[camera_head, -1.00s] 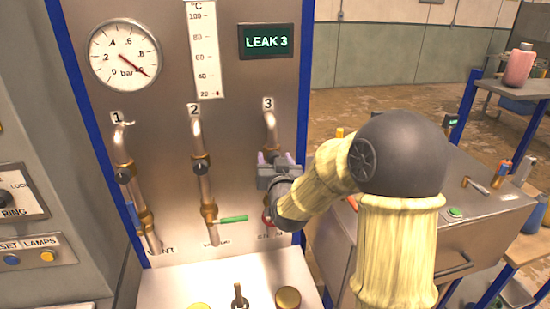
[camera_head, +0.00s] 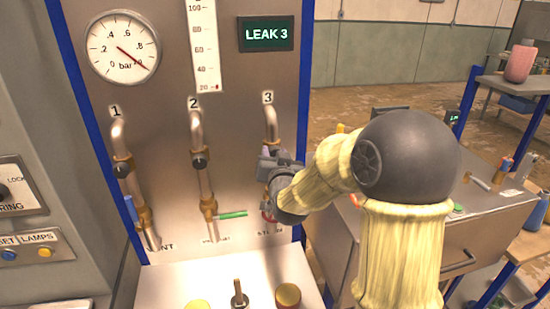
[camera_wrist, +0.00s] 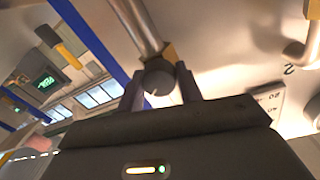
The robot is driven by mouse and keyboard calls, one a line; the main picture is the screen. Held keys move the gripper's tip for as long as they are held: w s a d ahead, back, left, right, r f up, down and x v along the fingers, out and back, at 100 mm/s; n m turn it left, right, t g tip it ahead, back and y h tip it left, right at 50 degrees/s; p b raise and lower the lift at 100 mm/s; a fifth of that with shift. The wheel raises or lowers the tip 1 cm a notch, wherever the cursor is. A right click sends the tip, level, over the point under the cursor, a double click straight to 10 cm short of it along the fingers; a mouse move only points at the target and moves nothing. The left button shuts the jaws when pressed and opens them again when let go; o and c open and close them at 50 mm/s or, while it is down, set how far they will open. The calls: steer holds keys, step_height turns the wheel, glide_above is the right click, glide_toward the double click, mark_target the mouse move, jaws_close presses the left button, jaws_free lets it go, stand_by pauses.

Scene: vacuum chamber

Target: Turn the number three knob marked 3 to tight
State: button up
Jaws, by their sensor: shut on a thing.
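Pipe 3 (camera_head: 271,125) runs down the panel at the right under the label 3 (camera_head: 267,97). Its knob is hidden behind my gripper (camera_head: 272,165) in the head view. In the wrist view the round dark knob (camera_wrist: 158,78) with a light mark on its face sits between the two fingers of my gripper (camera_wrist: 160,85), on a brass fitting (camera_wrist: 169,54). My gripper is shut on this knob. A green display (camera_head: 265,34) reads LEAK 3.
Pipes 1 (camera_head: 118,135) and 2 (camera_head: 197,130) with dark knobs stand to the left. A green lever (camera_head: 232,214) sticks out low beside pipe 2. A metal cabinet (camera_head: 420,240) stands to the right. A toggle and brass knobs sit on the ledge below.

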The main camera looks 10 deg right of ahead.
steer(key=o, duration=1)
steer(key=shift+s+a+r+b, duration=0.15)
steer(key=shift+s+b, duration=1.2)
steer(key=shift+s, duration=1.55)
steer(key=shift+s+a+f+b, duration=0.1)
steer(key=shift+s+a+b, duration=0.15)
steer(key=shift+s+b, duration=1.9)
steer(key=shift+s+a+r+b, duration=0.15)
steer(key=shift+s+b, duration=0.4)
steer(key=shift+s, duration=3.1)
steer(key=shift+f, duration=0.1)
